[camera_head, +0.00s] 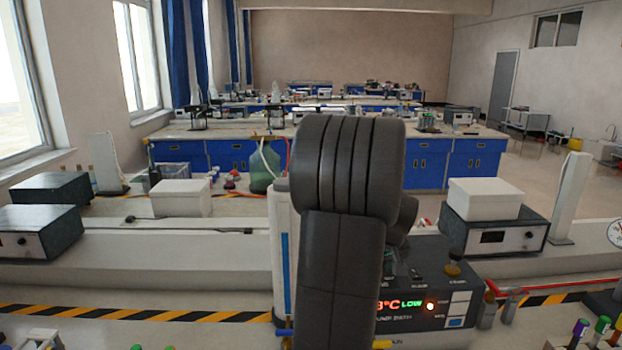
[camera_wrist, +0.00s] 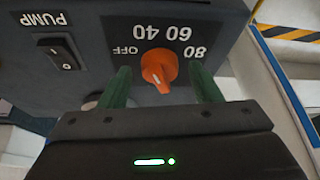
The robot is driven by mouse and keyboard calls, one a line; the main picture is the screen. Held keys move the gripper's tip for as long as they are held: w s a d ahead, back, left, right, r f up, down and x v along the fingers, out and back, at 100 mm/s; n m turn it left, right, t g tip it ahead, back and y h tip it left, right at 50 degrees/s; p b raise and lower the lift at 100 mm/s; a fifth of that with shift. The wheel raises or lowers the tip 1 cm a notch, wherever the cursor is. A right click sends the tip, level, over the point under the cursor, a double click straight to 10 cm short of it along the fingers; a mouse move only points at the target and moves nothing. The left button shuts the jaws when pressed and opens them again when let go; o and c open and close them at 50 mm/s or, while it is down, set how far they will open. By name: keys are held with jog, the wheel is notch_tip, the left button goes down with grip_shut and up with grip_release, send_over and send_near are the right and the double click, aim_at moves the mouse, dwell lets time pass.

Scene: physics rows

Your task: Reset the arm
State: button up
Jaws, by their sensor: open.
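My arm (camera_head: 345,200) stands in the middle of the head view and hides part of a dark device with a red and green display (camera_head: 400,304). My gripper (camera_wrist: 160,88) shows in the wrist view with two green fingers spread apart. An orange knob (camera_wrist: 157,68) on a dark panel (camera_wrist: 100,62) lies between and just beyond the fingertips. The knob is marked OFF, 40, 60 and 80. I cannot tell whether the fingers touch it.
A PUMP switch (camera_wrist: 59,55) is beside the knob. White boxes (camera_head: 181,197) (camera_head: 485,198) stand on the bench to both sides. Tubes with coloured caps (camera_head: 602,325) are at the lower right. Black and yellow tape (camera_head: 130,315) runs along the bench.

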jog(key=shift+a+m+h+p, duration=0.15)
jog(key=shift+m+h+p, duration=0.35)
jog(key=shift+m, duration=1.1)
jog(key=shift+a+m+h, duration=0.1)
jog(key=shift+m+h, duration=0.5)
jog(key=shift+m, duration=0.8)
jog(key=b+v, duration=0.1)
jog(key=v, duration=1.1)
jog(key=shift+r+b, duration=0.3)
jog(key=shift+b, duration=0.1)
jog(key=shift+w+a, duration=0.15)
